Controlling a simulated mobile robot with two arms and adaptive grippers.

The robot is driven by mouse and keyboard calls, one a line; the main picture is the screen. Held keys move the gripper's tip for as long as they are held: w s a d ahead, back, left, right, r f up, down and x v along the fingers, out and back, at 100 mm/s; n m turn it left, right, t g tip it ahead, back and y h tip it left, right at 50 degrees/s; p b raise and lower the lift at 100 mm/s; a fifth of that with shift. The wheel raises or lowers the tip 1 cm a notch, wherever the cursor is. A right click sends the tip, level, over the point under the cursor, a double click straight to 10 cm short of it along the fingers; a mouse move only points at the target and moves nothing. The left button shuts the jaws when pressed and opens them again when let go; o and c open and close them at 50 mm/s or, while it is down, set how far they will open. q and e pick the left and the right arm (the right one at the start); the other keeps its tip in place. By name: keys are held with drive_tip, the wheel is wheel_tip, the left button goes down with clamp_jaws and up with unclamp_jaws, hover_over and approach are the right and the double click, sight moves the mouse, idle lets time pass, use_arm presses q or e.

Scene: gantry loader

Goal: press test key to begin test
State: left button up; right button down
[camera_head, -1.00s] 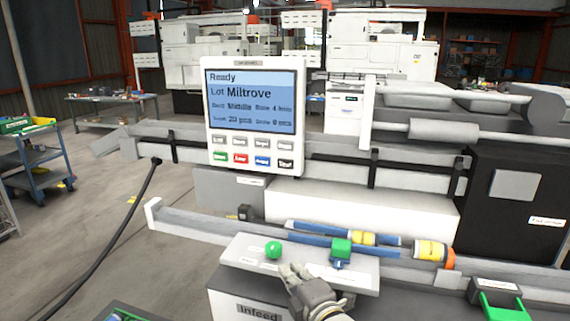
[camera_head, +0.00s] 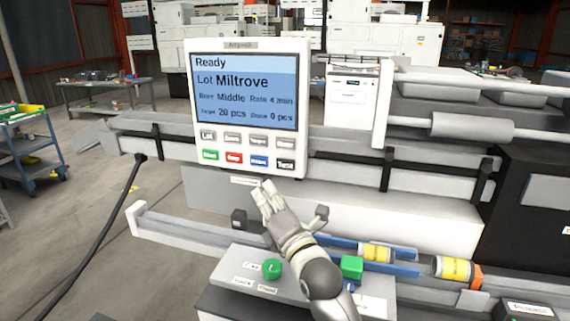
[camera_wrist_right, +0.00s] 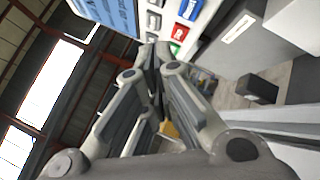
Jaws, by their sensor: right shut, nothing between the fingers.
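The control panel (camera_head: 248,110) stands upright with a blue screen (camera_head: 244,93) reading "Ready", "Lot Miltrove", "Target 20 pcs" and "Done 0 pcs". Below the screen are two rows of keys; the lower row has a green, a red, a blue and a black key. The black test key (camera_head: 285,163) is at the lower right. My right gripper (camera_head: 263,187) is shut and empty, just below the panel and apart from the keys. In the right wrist view its fingers (camera_wrist_right: 150,55) point toward the panel's colored keys (camera_wrist_right: 183,25). My left gripper is out of view.
A green knob (camera_head: 272,269) and a green block (camera_head: 352,267) sit on the infeed box (camera_head: 235,275) below my right arm. Yellow-banded cylinders (camera_head: 455,270) lie on the rail to the right. A black cable (camera_head: 100,235) hangs at the left.

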sight(285, 164)
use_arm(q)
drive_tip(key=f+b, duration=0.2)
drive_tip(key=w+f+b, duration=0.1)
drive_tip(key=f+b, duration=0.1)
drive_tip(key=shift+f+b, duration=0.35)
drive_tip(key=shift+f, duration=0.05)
use_arm(e)
drive_tip(key=w+d, duration=0.2)
drive_tip(key=w, duration=0.7)
drive_tip(key=shift+d+f, duration=0.2)
drive_tip(key=shift+d, duration=0.2)
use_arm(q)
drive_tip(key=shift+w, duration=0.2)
use_arm(e)
drive_tip(key=shift+w, duration=0.1)
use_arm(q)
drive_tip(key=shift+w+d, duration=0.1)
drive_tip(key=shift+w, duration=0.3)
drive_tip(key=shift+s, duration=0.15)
